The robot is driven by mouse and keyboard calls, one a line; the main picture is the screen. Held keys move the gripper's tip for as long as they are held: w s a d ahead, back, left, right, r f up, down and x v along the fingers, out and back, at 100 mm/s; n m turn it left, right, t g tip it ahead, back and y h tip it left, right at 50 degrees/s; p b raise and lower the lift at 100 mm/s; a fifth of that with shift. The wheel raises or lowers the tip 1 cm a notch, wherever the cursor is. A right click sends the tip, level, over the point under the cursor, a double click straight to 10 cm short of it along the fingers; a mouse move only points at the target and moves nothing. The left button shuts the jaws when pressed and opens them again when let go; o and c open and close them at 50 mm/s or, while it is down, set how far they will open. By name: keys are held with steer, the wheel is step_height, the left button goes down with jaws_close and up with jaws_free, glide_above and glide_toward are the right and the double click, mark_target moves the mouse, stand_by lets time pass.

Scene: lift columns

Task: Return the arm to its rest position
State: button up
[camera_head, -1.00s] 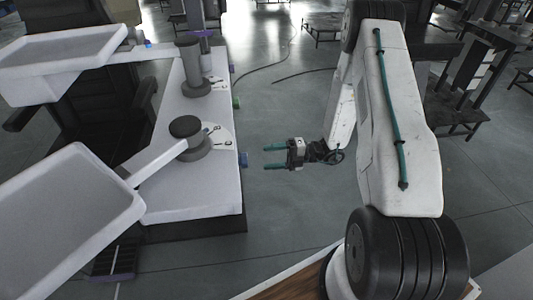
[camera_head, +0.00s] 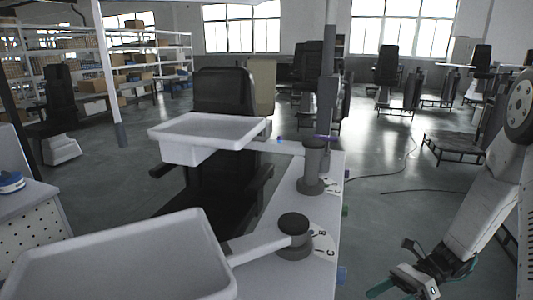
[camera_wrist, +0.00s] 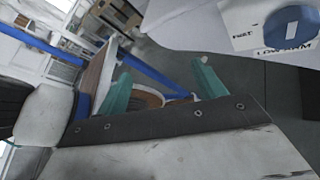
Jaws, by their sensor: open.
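My arm (camera_head: 482,205) shows at the right edge of the head view, running down to the lower right. My gripper (camera_head: 383,292) is at the bottom edge there, to the right of the white table with the columns, over the floor. One teal finger shows clearly; the other is largely cut off by the frame. In the wrist view my gripper (camera_wrist: 162,68) has its two teal fingers wide apart with nothing held between them.
The white table (camera_head: 322,205) carries two grey columns with swing arms. White trays (camera_head: 215,127) (camera_head: 120,262) hang over its left side. A black chair (camera_head: 222,95) stands behind. A blue knob (camera_wrist: 292,27) is in the wrist view.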

steer(key=s+a+r+n+t+h, duration=0.1)
steer(key=s+r+n+t+h, duration=0.1)
steer(key=s+r+n+h, duration=0.4)
steer(key=s+r+n+t+h, duration=0.3)
steer(key=s+r+n+h, duration=0.4)
steer(key=s+r+n, duration=0.3)
steer(key=shift+s+a+r+n+h, duration=0.3)
steer(key=shift+r+n, duration=2.1)
steer(key=shift+r, duration=1.75)
